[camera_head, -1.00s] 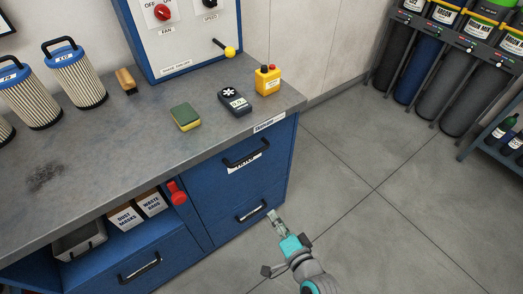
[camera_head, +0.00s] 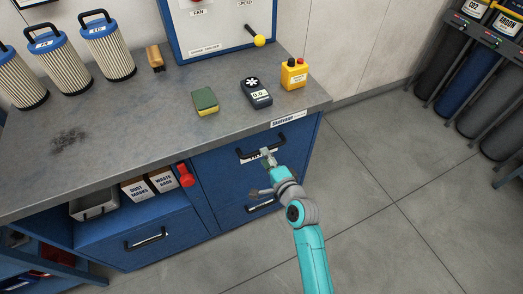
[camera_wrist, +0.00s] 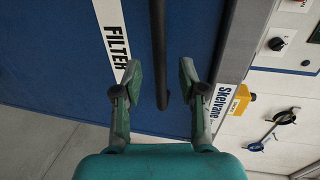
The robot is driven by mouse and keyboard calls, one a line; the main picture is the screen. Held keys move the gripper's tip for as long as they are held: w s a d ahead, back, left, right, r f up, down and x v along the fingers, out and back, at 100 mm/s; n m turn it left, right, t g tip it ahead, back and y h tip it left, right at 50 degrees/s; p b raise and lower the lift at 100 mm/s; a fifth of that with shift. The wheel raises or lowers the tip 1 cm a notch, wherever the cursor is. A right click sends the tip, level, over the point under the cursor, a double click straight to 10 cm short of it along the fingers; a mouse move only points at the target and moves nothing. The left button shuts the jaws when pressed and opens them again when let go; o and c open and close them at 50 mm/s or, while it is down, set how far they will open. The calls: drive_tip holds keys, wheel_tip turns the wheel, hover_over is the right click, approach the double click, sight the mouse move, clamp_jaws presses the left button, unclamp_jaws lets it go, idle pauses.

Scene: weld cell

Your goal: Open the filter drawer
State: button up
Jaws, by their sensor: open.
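The filter drawer (camera_head: 222,172) is the upper blue drawer on the right of the bench, and its front looks shut. Its black bar handle (camera_head: 247,154) is partly covered by my gripper (camera_head: 268,157). In the wrist view the white FILTER label (camera_wrist: 113,38) lies left of the handle (camera_wrist: 158,45). My gripper (camera_wrist: 160,72) is open there, with one fingertip on each side of the handle. A gap shows on both sides of the bar; whether either finger touches it I cannot tell.
A lower drawer handle (camera_head: 262,206) sits below my gripper. The worktop (camera_head: 150,130) overhangs above, carrying a sponge (camera_head: 205,101), a meter (camera_head: 256,93) and a yellow button box (camera_head: 294,73). The floor at right is clear.

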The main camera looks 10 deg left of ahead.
drive_tip(key=shift+x, duration=2.15)
clamp_jaws()
